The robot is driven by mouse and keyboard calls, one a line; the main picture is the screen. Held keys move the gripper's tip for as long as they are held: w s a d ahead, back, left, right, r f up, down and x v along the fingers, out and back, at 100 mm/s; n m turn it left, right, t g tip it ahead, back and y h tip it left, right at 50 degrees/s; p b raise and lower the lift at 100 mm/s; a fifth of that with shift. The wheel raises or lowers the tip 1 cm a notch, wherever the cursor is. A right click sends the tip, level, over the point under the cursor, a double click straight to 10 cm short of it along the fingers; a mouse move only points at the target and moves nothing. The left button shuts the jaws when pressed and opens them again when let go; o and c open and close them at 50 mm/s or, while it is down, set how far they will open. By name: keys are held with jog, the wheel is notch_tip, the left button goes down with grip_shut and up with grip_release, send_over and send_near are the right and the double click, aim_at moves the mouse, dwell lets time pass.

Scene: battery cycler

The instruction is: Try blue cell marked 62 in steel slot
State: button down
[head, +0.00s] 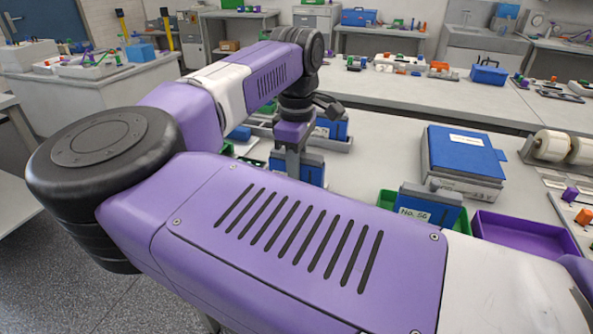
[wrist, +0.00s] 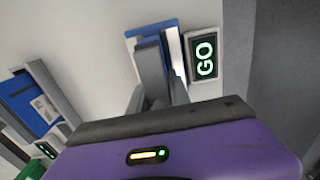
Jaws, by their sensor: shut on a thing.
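My gripper (head: 292,158) is shut on a blue cell (head: 312,172) in the head view, left of centre over the bench. In the wrist view, the grey fingers of my gripper (wrist: 162,65) close around the blue cell (wrist: 150,28), beside a lit display (wrist: 205,57) reading GO. The held cell's number is not readable. My fingers and arm hide its lower end, so I cannot tell how far it sits in a slot. A second blue cell (wrist: 28,104) stands in a grey holder (wrist: 52,88) at the left of the wrist view.
A blue cell with a label like No. 66 (head: 428,205) stands in a green tray (head: 388,202). A purple tray (head: 525,236) and a box with a blue lid (head: 465,150) lie nearby. My arm covers much of the near bench.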

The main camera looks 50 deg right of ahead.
jog(key=shift+r+p, duration=1.9)
jog(key=shift+r, duration=1.7)
